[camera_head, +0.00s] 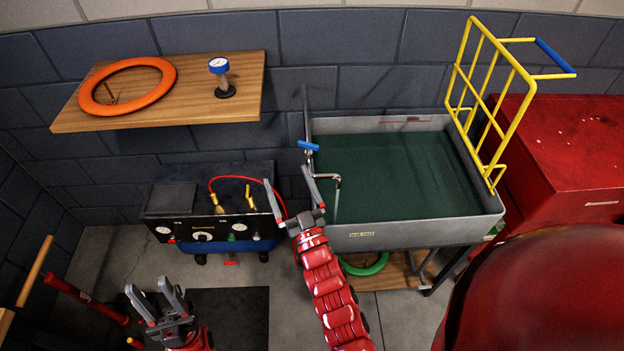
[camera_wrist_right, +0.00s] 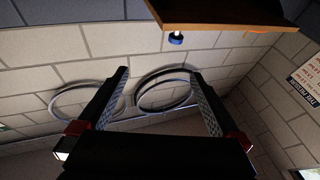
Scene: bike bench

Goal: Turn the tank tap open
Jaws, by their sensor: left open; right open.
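The tank (camera_head: 352,235) is a grey metal basin holding dark green water. Its tap (camera_head: 308,146) has a blue lever handle at the left rim and a bent silver spout over the basin. My right gripper (camera_head: 288,182) is open and empty at the tank's front left corner. In the picture its fingertips lie just below the blue handle, with no visible contact. In the right wrist view my open right gripper (camera_wrist_right: 162,85) has nothing between its fingers, and the tap is not in view. My left gripper (camera_head: 149,287) is open and empty at the lower left.
A compressor unit (camera_head: 173,200) with a red hose stands left of the tank. A yellow rack (camera_head: 468,75) rises on the tank's right, beside a red cabinet (camera_head: 570,140).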

